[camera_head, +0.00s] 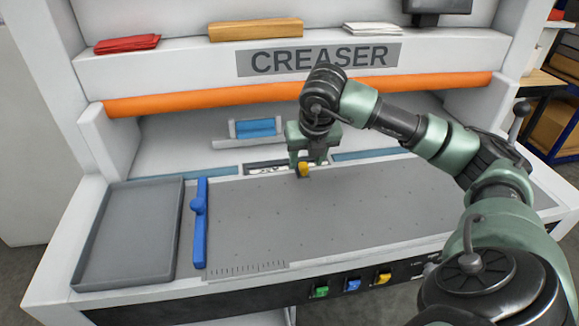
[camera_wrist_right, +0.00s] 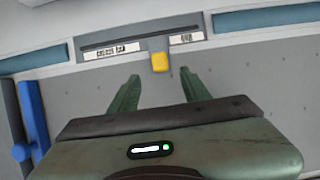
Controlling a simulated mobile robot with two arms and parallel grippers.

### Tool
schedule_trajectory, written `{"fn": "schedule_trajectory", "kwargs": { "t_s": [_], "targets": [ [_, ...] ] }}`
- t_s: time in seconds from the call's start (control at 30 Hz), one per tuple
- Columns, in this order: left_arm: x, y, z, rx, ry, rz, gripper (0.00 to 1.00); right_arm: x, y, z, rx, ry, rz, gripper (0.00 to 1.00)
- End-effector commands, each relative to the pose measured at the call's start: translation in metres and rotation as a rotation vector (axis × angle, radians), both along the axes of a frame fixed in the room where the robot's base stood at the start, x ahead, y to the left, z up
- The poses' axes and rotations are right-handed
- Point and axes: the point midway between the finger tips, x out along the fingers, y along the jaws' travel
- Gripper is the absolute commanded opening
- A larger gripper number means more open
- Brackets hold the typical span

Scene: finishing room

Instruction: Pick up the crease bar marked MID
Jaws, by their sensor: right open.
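The crease bar (camera_wrist_right: 140,36) lies in the recess at the back of the grey bed. It is a dark strip with white label plates and a yellow tab (camera_wrist_right: 160,62) at its front. The lettering is too small to read surely as MID. In the head view the yellow tab (camera_head: 303,170) shows under my right gripper (camera_head: 305,163), which hides part of the bar. In the wrist view my right gripper (camera_wrist_right: 160,80) is open and empty, its two fingers pointing at the bar, one to either side of the tab. My left gripper is not in view.
Teal strips (camera_head: 190,173) flank the recess. A blue guide (camera_head: 200,225) and a grey tray (camera_head: 130,230) are at the left of the bed (camera_head: 270,220). An orange roller (camera_head: 230,97) spans above the back. The middle of the bed is clear.

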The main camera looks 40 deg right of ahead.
Motion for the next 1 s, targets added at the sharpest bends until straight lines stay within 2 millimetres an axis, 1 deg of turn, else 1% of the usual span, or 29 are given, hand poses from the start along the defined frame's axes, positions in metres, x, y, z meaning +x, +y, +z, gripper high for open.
{"fn": "schedule_trajectory", "kwargs": {
  "t_s": [0.07, 0.2, 0.3, 0.5, 0.53, 0.57, 0.6, 0.67, 0.7, 1.0],
  "targets": [
    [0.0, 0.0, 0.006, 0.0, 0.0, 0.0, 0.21, 0.002, -0.004, -0.012, -0.001, 0.008, -0.001, 0.47],
    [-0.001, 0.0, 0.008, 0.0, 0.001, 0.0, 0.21, 0.009, -0.007, -0.029, 0.0, 0.004, -0.001, 0.47],
    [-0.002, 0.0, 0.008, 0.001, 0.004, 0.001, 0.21, 0.011, -0.008, -0.035, -0.001, 0.002, 0.001, 0.47],
    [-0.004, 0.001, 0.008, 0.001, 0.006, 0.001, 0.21, 0.011, -0.008, -0.035, 0.0, 0.0, 0.001, 0.47],
    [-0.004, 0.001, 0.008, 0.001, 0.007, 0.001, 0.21, 0.011, -0.008, -0.035, 0.0, 0.0, 0.001, 0.42],
    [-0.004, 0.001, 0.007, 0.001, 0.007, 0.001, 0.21, 0.011, -0.008, -0.035, 0.0, 0.001, 0.001, 0.33],
    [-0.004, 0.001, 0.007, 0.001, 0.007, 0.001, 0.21, 0.011, -0.008, -0.035, 0.0, 0.0, 0.001, 0.22],
    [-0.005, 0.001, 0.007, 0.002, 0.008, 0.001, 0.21, 0.011, -0.008, -0.035, 0.0, 0.0, 0.0, 0.06],
    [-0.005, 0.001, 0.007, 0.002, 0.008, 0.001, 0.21, 0.011, -0.008, -0.035, 0.0, 0.0, 0.0, 0.0],
    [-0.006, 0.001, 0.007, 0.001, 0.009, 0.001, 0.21, 0.012, -0.008, -0.034, 0.0, -0.001, 0.0, 0.0]
  ]
}}
